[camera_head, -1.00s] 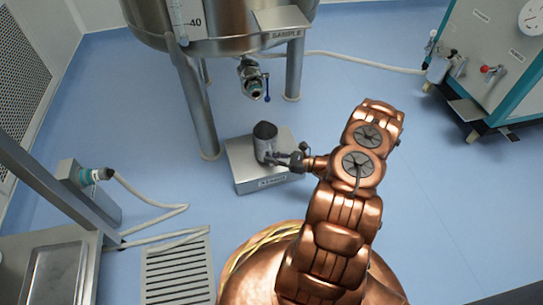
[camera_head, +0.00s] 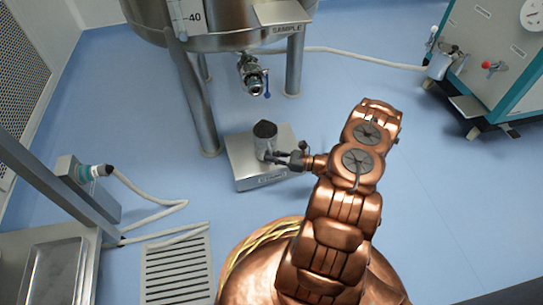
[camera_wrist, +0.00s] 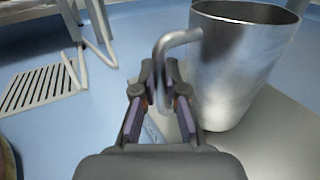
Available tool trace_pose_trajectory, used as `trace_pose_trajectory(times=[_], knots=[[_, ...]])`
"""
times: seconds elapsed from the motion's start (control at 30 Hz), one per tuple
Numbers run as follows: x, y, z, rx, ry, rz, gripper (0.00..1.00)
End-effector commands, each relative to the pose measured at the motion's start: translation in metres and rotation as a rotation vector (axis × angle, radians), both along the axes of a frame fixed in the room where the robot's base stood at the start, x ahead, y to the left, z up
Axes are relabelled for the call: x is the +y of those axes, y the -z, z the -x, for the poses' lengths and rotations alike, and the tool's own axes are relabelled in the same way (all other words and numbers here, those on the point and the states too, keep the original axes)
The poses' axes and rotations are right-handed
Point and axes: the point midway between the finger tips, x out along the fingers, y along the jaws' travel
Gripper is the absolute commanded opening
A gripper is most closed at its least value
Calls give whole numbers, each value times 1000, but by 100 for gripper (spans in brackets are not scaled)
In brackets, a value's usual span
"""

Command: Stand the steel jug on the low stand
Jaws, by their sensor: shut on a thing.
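The steel jug (camera_head: 265,139) is upright over the low stand (camera_head: 238,167), a flat square metal block on the floor. In the wrist view the jug (camera_wrist: 235,70) shows its open rim and its bent handle (camera_wrist: 178,39). Its base appears at the level of the stand's top (camera_wrist: 275,135), but I cannot tell for certain whether it bears on it. My gripper (camera_head: 284,158) reaches in from the right. In the wrist view my gripper (camera_wrist: 159,80) is shut on the jug's handle, with a finger on each side.
A steel vessel (camera_head: 220,35) on legs stands behind, with a valve (camera_head: 252,75) hanging above and behind the jug. A leg (camera_head: 197,105) is close to the stand's left rear. A hose (camera_head: 150,200) and floor grate (camera_head: 178,265) lie left.

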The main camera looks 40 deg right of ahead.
Motion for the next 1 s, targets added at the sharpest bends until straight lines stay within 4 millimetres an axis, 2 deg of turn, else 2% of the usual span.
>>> trace_pose_trajectory(times=[0.3,0.33,0.6,1.0], knots=[[0,5,0,-1,-1,-1,0],[0,5,0,-1,-1,-1,12],[0,5,0,-1,0,-1,40],[-4,5,4,0,1,0,40]])
